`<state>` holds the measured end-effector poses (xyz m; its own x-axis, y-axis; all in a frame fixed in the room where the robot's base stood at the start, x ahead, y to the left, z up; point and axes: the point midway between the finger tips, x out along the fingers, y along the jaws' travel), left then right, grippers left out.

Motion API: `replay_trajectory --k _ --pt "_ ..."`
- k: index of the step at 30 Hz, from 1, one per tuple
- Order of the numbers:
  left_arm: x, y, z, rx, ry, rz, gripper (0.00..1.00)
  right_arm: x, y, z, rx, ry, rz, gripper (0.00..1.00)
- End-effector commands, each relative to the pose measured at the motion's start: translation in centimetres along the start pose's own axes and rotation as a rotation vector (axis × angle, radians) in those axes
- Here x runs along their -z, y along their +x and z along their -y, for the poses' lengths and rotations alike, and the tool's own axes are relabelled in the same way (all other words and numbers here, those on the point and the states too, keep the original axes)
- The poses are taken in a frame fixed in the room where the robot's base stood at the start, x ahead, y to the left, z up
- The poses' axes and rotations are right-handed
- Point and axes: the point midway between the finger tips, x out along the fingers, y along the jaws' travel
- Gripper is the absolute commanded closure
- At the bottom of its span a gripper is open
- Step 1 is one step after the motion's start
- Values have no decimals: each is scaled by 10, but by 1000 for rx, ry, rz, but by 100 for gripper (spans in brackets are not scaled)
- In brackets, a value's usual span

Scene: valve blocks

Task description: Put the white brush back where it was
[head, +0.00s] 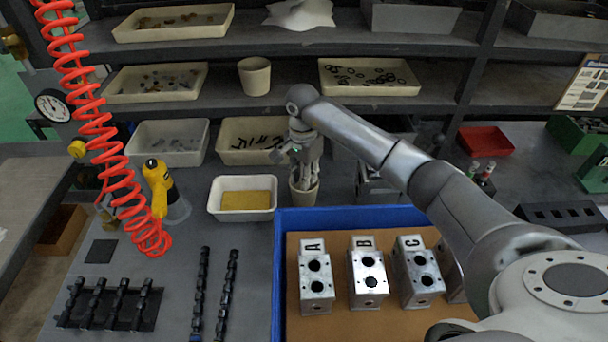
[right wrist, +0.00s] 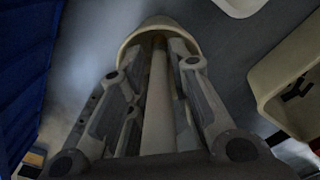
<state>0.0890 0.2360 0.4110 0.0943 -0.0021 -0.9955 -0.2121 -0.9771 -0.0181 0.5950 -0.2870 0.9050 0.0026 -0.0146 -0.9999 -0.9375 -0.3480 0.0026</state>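The white brush (right wrist: 158,112) stands upright between the fingers of my right gripper in the right wrist view, and only its pale handle shows. Its lower end runs into the beige cup (right wrist: 157,24), where it is hidden. In the head view my right gripper (head: 305,182) points down over the same cup (head: 303,195), with its fingertips at the cup's mouth. Its fingers look close on both sides of the handle, so it appears shut on the brush. My left gripper is not in view.
A white tray with a yellow sponge (head: 245,200) stands left of the cup. A blue-rimmed box (head: 279,265) with several valve blocks (head: 316,282) is in front. Parts bins (head: 168,142) stand behind, under shelves. A red coiled hose (head: 93,110) hangs at the left.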

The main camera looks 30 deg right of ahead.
Motion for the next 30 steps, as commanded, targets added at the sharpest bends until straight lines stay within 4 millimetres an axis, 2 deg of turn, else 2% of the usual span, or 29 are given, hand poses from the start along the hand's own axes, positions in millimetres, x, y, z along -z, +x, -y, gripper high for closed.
replay_trajectory --k 5,8,18,21,25,30 --pt "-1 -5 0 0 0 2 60 0 -5 0 0 0 1 80" --pt "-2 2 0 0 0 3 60 0 -16 1 5 -1 -1 80" --pt "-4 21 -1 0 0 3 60 1 -89 1 5 1 -2 80" --pt "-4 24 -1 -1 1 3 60 0 -105 0 2 0 -1 80" --pt "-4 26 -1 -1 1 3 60 0 -118 0 0 0 0 80" --pt "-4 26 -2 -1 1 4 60 0 -124 0 0 0 0 80"
